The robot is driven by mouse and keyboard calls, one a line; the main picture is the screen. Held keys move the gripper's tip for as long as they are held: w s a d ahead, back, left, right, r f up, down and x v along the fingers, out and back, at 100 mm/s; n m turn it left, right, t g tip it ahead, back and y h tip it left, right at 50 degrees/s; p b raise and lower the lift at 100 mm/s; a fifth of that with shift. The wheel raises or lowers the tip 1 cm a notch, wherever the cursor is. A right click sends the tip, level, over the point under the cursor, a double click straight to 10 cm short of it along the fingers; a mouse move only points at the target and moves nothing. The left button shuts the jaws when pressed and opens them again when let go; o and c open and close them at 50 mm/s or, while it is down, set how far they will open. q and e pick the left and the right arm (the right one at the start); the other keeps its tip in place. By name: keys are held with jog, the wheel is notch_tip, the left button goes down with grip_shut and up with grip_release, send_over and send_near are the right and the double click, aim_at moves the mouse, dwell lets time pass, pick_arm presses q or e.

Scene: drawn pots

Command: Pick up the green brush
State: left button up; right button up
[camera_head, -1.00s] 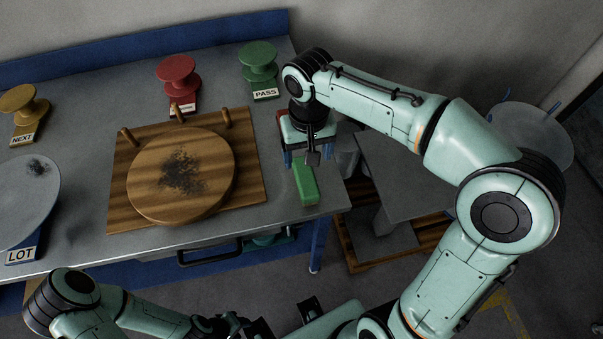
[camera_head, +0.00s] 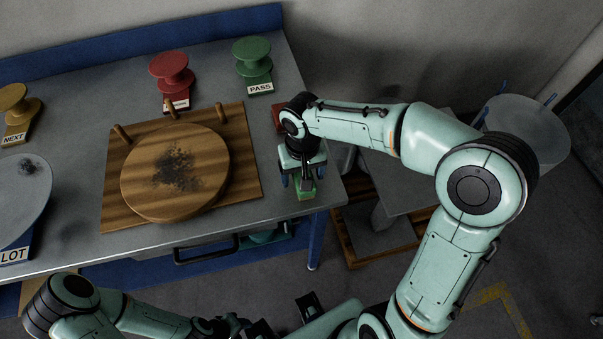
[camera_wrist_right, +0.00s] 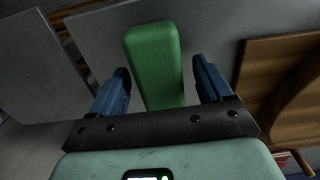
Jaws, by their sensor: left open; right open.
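The green brush (camera_head: 305,194) lies on the grey bench near its right front corner, mostly hidden under my right gripper (camera_head: 301,180) in the head view. In the right wrist view, the brush (camera_wrist_right: 153,50) shows as a plain green block lying lengthwise between the two blue fingers of my right gripper (camera_wrist_right: 161,70). The fingers are open, with a gap on each side of the brush. I cannot tell how far their tips reach down beside it. My left gripper (camera_head: 284,318) is open at the bottom edge of the head view, away from the bench and partly cut off.
A round wooden disc (camera_head: 175,190) with a dark smudge rests on a wooden board (camera_head: 246,150) left of the brush. A red object (camera_head: 279,117) lies behind my right gripper. Red (camera_head: 171,69), green (camera_head: 252,55) and yellow (camera_head: 14,102) spools stand on labelled bases.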

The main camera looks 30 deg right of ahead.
jog(key=c, duration=1.1)
jog(key=shift+r, duration=0.1)
pick_arm(q)
jog(key=w+r+p, duration=0.1)
jog(key=r+p, duration=0.1)
jog(key=w+r+p, duration=0.1)
jog(key=r, duration=0.1)
jog(key=shift+w+r, duration=0.1)
jog(key=shift+w, duration=0.25)
pick_arm(e)
notch_tip(320, 180, up, 20)
jog(key=shift+f, duration=0.1)
jog(key=shift+o, duration=1.3)
jog(key=shift+c, duration=0.5)
